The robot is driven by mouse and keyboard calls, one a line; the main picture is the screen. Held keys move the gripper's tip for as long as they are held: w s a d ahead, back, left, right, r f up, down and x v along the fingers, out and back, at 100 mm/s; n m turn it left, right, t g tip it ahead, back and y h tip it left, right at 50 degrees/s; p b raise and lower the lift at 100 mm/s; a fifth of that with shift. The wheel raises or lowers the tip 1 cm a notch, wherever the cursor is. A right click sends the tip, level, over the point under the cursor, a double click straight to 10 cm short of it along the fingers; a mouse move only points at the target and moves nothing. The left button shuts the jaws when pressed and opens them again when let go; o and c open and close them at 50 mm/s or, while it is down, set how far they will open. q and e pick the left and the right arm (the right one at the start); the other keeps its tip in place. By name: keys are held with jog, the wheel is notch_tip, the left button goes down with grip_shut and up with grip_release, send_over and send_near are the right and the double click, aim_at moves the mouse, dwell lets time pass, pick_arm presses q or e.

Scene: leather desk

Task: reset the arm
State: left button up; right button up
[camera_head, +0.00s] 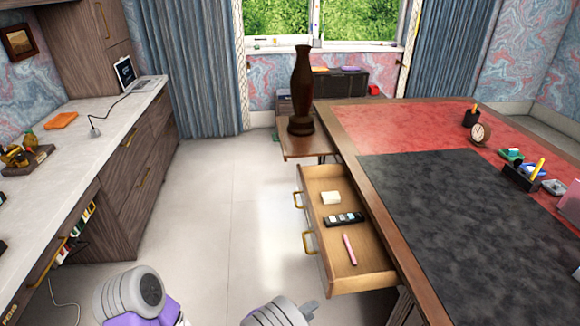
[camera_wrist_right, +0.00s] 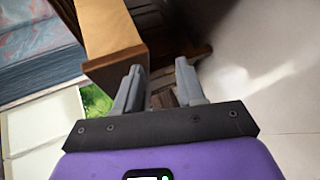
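In the right wrist view my right gripper (camera_wrist_right: 158,68) has its two grey fingers spread apart with nothing between them. A brown wooden panel edge lies just beyond and to the left of the fingers, with dark wood and pale floor behind. It looks like part of the desk or its drawer, but I cannot tell which. In the head view only grey and purple parts of my arms show along the bottom edge. I cannot make out my left gripper's fingers in either view.
An open drawer (camera_head: 338,266) juts from the desk's left side, holding a white block (camera_head: 331,198), a dark case (camera_head: 344,220) and a pink pen (camera_head: 350,249). A tall brown vase (camera_head: 302,85) stands on a small side table (camera_head: 296,149). The floor (camera_head: 229,210) left of it is clear.

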jog(key=s+d+f+m+g+y+p, duration=0.1)
jog(key=s+d+f+g+y, duration=0.25)
jog(key=s+g, duration=0.4)
jog(key=s+d+f+m+g+y+p, duration=0.2)
jog(key=s+d+f+g, duration=0.15)
jog(key=s, duration=0.65)
jog(key=s+a+r+m+g+y+p, duration=0.2)
jog(key=s+a+r+m+y, duration=0.15)
jog(key=s+a+y, duration=0.35)
jog(key=d+m+t, duration=0.1)
jog(key=w+d+r+m+t+y+p, duration=0.1)
jog(key=m+t, duration=0.1)
jog(key=w+d+r+m+t+y, duration=0.1)
jog(key=d, duration=0.1)
jog(key=shift+r+m, duration=0.25)
